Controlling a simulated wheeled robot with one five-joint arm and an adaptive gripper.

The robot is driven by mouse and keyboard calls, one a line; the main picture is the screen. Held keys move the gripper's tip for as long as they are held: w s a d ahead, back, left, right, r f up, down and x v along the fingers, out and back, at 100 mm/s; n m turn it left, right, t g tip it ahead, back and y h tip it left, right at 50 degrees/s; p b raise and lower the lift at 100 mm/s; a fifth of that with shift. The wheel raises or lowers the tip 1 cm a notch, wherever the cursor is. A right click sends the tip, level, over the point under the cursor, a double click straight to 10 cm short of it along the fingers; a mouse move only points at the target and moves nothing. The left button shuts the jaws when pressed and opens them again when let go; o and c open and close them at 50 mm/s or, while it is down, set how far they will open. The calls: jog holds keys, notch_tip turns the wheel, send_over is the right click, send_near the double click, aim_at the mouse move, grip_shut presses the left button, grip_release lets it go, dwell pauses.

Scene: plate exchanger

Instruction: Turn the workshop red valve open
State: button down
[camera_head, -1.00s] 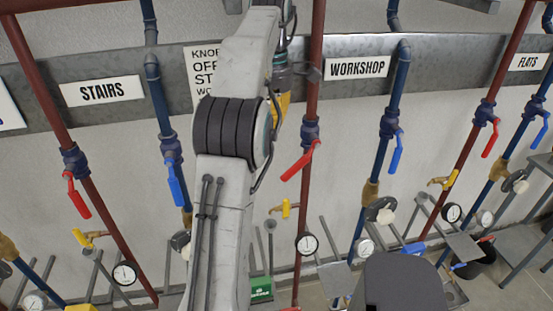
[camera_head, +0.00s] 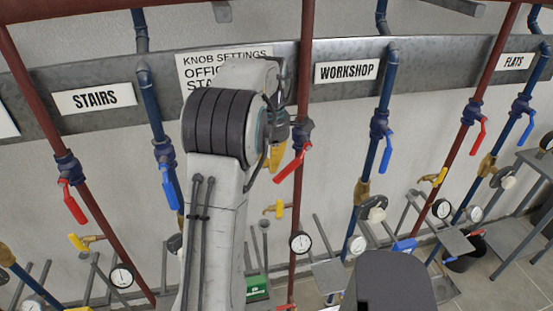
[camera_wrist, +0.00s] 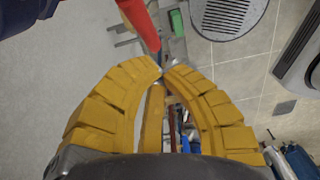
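The workshop red valve has a red lever (camera_head: 290,165) on the red pipe left of the WORKSHOP sign (camera_head: 346,71). The lever slants down and left from its dark blue valve body (camera_head: 302,133). My gripper (camera_head: 277,158), with yellow fingers, is just left of the lever, partly hidden by my arm. In the wrist view the red lever (camera_wrist: 142,24) comes in from the top, its lower end close to the fingertips. My gripper (camera_wrist: 163,69) has its curved fingers drawn together at the tips, with nothing clearly held. Whether it touches the lever is unclear.
The blue workshop lever (camera_head: 386,154) is to the right. A yellow tap handle (camera_head: 280,207) and a gauge (camera_head: 300,242) lie below the red lever. The STAIRS red lever (camera_head: 74,204) is far left. Pipes crowd the wall.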

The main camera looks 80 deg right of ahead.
jog(key=shift+s+d+f+p, duration=0.25)
jog(key=shift+s+f+p, duration=0.4)
jog(key=shift+p, duration=0.35)
